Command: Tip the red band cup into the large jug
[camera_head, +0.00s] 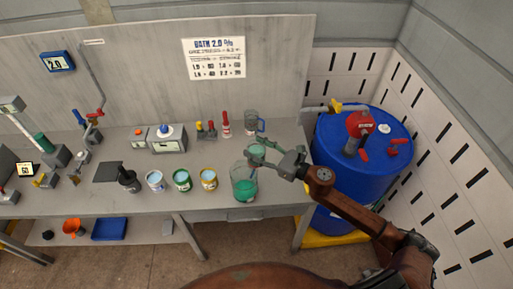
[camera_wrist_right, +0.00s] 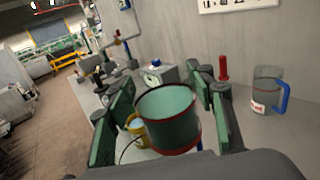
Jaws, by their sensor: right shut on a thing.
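The red band cup (camera_wrist_right: 168,120) is held between the fingers of my right gripper (camera_wrist_right: 160,112) in the right wrist view. It has a dark rim, a red band near its base and green inside. In the head view my right gripper (camera_head: 264,153) is shut on the cup (camera_head: 256,150), above the large jug (camera_head: 244,184). The large jug is clear, with green liquid low in it, and stands near the bench's front edge. The cup's exact tilt is hard to tell, and no stream shows. My left gripper is not in view.
Cups with blue (camera_head: 155,181), green (camera_head: 182,180) and yellow (camera_head: 209,180) bands stand left of the jug. A blue-handled jug (camera_head: 251,122) stands behind. A blue drum (camera_head: 355,170) is right of the bench. A scale (camera_head: 167,142) is at the back.

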